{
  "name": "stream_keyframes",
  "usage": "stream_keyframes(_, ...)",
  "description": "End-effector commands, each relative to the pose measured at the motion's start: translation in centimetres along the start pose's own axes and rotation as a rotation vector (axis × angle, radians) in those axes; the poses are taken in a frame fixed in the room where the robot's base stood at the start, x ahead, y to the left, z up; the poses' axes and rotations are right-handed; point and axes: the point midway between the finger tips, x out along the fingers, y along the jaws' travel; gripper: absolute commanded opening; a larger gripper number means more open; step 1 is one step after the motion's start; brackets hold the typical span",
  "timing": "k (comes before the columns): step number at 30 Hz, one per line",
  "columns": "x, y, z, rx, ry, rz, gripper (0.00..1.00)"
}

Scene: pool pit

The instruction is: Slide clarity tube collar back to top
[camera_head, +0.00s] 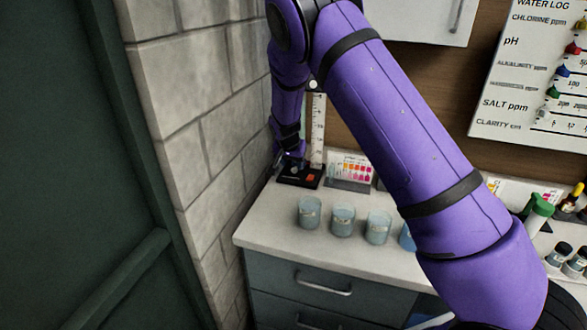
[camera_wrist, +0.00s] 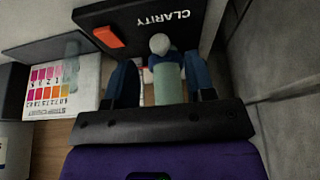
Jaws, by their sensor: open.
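The clarity stand's black base (camera_wrist: 118,28), marked CLARITY and carrying an orange block (camera_wrist: 107,36), shows in the wrist view. The base (camera_head: 291,181) also shows in the head view, at the back left counter corner, with a white graduated scale (camera_head: 318,130) upright behind it. My gripper (camera_wrist: 161,62) is open, its two dark blue fingers either side of a pale green cylinder (camera_wrist: 168,86), apparently the tube. A pale round knob (camera_wrist: 160,44) lies beyond it. I cannot clearly make out the collar. In the head view my gripper (camera_head: 291,155) is just above the base.
A strip chart card (camera_head: 350,170) stands right of the base. Several cups, including one at the left (camera_head: 309,212), stand along the counter front. A block wall (camera_head: 205,150) closes off the left side.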

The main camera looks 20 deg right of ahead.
Motion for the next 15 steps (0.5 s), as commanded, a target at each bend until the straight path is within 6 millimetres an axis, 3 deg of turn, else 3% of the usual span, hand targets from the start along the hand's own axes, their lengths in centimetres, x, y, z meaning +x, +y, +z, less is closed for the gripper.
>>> stream_keyframes(6,3.0,0.0,0.0,0.000,-0.001,0.001,0.50)
stream_keyframes(15,4.0,0.0,0.0,0.000,-0.001,-0.001,0.50)
